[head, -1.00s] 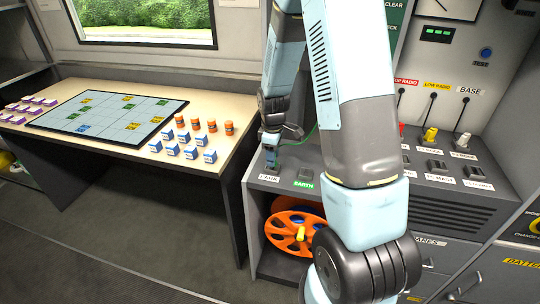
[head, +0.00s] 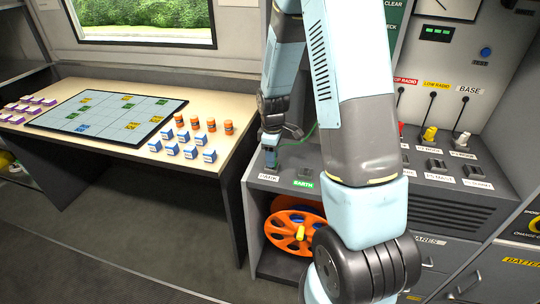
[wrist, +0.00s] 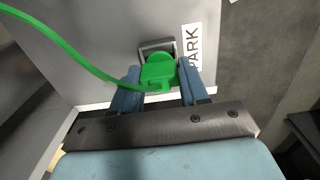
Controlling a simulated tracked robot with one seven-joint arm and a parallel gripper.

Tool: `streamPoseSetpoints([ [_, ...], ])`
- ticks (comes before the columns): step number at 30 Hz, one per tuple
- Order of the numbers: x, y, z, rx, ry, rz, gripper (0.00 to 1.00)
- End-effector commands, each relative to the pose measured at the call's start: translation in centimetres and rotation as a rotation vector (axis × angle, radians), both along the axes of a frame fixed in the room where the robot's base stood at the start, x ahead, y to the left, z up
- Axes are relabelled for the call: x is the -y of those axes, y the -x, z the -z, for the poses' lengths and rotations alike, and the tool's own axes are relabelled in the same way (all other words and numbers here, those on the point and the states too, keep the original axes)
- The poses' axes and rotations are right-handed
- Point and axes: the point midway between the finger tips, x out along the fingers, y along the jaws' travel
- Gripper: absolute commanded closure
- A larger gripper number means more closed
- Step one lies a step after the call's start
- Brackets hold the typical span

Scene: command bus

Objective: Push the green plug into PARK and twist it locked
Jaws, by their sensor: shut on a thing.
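The green plug (wrist: 158,72) is between the two blue fingers of my gripper (wrist: 160,82) in the wrist view, and the fingers are shut on it. Its green cable (wrist: 62,42) runs off to the upper left. The plug's front end is at the grey PARK socket (wrist: 155,46), beside the PARK label (wrist: 190,46). I cannot tell how deep the plug sits or whether it is turned. In the head view my gripper (head: 270,158) points down at the bench's left end by the PARK label (head: 268,178); the plug is hidden there.
The EARTH socket (head: 306,174) is just right of PARK. A yellow plug (head: 430,134) and other sockets lie farther right, past my arm. An orange cable reel (head: 290,238) sits in the shelf below. A table (head: 235,108) with a map board and small boxes stands left.

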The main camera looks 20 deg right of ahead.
Motion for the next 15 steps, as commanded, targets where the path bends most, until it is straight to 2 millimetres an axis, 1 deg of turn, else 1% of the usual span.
streamPoseSetpoints([
  [15,-0.03,0.01,0.62,0.0,0.0,0.0,0.86],
])
